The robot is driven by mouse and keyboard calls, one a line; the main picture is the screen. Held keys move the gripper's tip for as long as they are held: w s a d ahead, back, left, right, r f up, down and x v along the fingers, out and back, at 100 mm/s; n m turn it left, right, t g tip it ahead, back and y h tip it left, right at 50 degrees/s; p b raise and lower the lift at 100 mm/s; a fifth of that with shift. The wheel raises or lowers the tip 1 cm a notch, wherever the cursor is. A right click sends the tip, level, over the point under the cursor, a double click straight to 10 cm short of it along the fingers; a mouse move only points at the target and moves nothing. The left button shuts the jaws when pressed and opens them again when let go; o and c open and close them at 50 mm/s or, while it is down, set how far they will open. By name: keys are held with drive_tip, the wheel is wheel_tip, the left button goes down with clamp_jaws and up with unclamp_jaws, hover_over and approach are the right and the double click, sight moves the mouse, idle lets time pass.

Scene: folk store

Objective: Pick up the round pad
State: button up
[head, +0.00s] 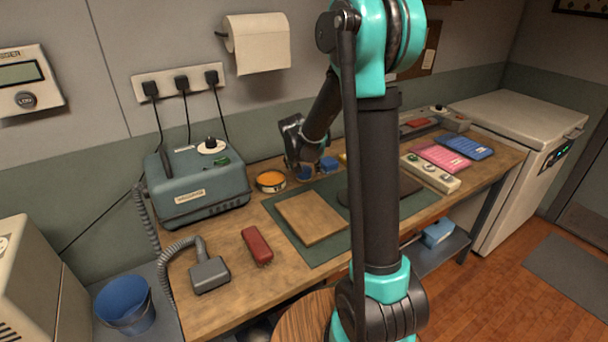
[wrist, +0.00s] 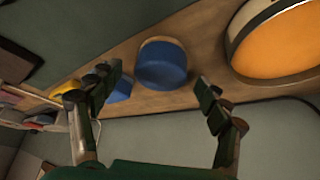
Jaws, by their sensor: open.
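A small round blue pad (wrist: 162,66) with a tan edge lies on the wooden bench. In the wrist view it is in front of the gap between my fingers, a little nearer the top. It also shows in the head view (head: 304,173), partly hidden under my gripper. My gripper (wrist: 160,98) is open and empty, with one finger to each side of the pad's line. In the head view my gripper (head: 300,158) hangs low over the back of the bench. I cannot tell how far above the pad it is.
A round tin with an orange top (head: 270,181) stands close by on the left. Another blue piece (head: 328,164) lies close on the right. A tan board (head: 311,218) lies on the green mat (head: 284,226). The wall is close behind.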

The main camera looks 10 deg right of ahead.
sight(304, 169)
drive_tip(key=shift+x, duration=1)
drive_tip(key=shift+c, duration=0.4)
drive_tip(key=c, duration=1.3)
wheel_tip(304, 169, up, 20)
drive_tip(key=o, duration=0.7)
drive_tip(key=c, duration=0.4)
